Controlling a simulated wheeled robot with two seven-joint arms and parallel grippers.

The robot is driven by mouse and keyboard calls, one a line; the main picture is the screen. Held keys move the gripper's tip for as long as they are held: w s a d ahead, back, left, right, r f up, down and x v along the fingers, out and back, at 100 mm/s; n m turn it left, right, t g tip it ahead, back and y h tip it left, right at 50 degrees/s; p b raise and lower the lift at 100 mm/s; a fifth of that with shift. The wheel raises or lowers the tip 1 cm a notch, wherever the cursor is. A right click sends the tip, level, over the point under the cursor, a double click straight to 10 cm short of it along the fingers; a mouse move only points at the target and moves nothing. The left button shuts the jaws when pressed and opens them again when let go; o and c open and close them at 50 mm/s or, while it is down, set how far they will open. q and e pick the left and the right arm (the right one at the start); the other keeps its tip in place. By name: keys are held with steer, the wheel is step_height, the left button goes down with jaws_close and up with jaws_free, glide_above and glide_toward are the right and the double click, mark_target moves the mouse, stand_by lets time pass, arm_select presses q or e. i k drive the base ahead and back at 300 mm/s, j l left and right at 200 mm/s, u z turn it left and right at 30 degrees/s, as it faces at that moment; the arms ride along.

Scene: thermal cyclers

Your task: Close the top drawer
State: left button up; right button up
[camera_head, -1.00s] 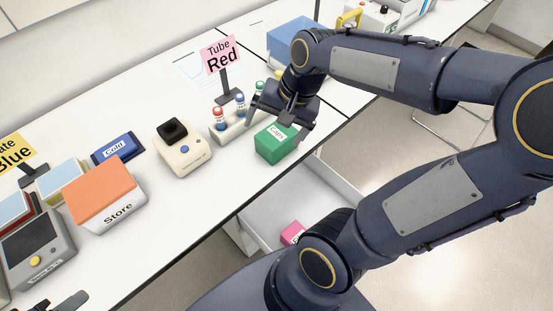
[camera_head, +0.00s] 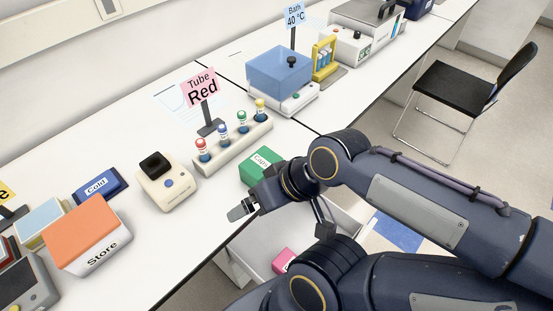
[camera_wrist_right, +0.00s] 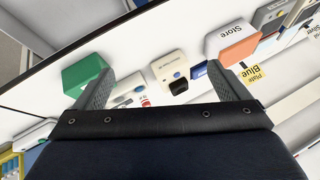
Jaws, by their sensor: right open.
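A white drawer (camera_head: 262,240) stands pulled out below the table edge in the head view. A pink item (camera_head: 283,260) lies inside it. My right arm covers much of the drawer, and its front is mostly hidden. My right gripper (camera_head: 243,209) is open and empty near the table's front edge, beside the green Caps box (camera_head: 262,164). In the right wrist view its two fingers (camera_wrist_right: 163,75) are spread, with nothing held between them. My left gripper is not in view.
The table holds a tube rack (camera_head: 234,148), a cream device (camera_head: 166,183), the orange-topped Store box (camera_head: 88,236) and a blue-lidded bath (camera_head: 281,75). A black chair (camera_head: 462,85) stands on the floor at the right. Floor shows right of the drawer.

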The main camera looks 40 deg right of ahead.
mark_target(292, 226)
steer(key=k+j, duration=0.15)
steer(key=k, duration=0.2)
steer(key=k+j+z, duration=0.1)
steer(key=k, duration=0.2)
steer(key=z, duration=1.7)
